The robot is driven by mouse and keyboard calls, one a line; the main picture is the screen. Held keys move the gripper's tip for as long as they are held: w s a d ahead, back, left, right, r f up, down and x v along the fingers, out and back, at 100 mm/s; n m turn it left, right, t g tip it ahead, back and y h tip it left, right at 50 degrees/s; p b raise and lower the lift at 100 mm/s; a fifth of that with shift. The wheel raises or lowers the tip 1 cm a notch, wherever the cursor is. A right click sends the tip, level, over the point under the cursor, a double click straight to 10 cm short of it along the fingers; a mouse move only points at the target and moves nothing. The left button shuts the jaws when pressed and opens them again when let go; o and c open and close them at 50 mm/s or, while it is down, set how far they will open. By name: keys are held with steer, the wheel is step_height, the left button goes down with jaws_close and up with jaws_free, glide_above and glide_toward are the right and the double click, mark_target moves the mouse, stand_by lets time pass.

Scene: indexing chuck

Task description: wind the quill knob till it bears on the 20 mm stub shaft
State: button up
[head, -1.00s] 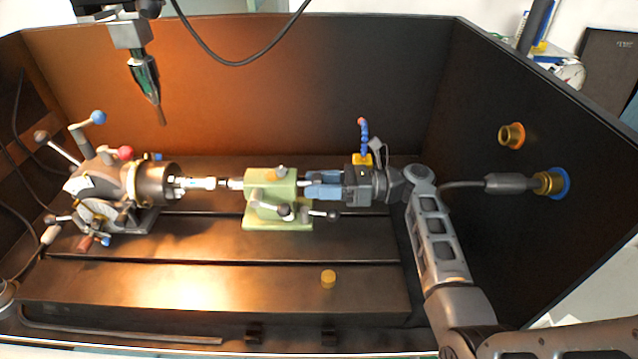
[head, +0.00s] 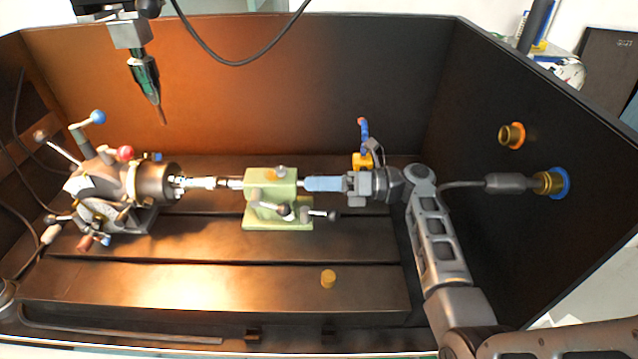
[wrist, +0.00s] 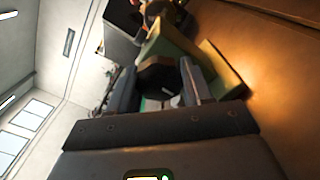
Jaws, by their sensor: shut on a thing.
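The green tailstock (head: 271,199) stands mid-table and also shows in the wrist view (wrist: 165,45). The stub shaft (head: 205,183) sticks out of the chuck (head: 155,183) on the left and runs to the quill tip (head: 236,184) at the tailstock's left side; I cannot tell whether they touch. My gripper (head: 324,184) points left at the tailstock's right end. In the wrist view the gripper (wrist: 165,85) is shut on the dark round quill knob (wrist: 157,78), a finger on each side. In the head view the fingers hide the knob.
Black-knobbed levers (head: 300,212) stick out at the tailstock's front. A small brass cylinder (head: 328,279) lies on the table in front. A blue coolant nozzle (head: 363,132) stands behind my gripper. The dark wall (head: 540,190) is on the right.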

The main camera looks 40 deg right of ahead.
steer(key=shift+f, duration=0.2)
steer(key=o, duration=1)
steer(key=shift+r, duration=0.1)
steer(key=shift+o, duration=0.2)
steer(key=b+v, duration=0.1)
steer(key=v, duration=0.6)
steer(key=shift+s+d, duration=0.3)
steer(key=shift+s, duration=0.05)
steer(key=shift+r, duration=0.1)
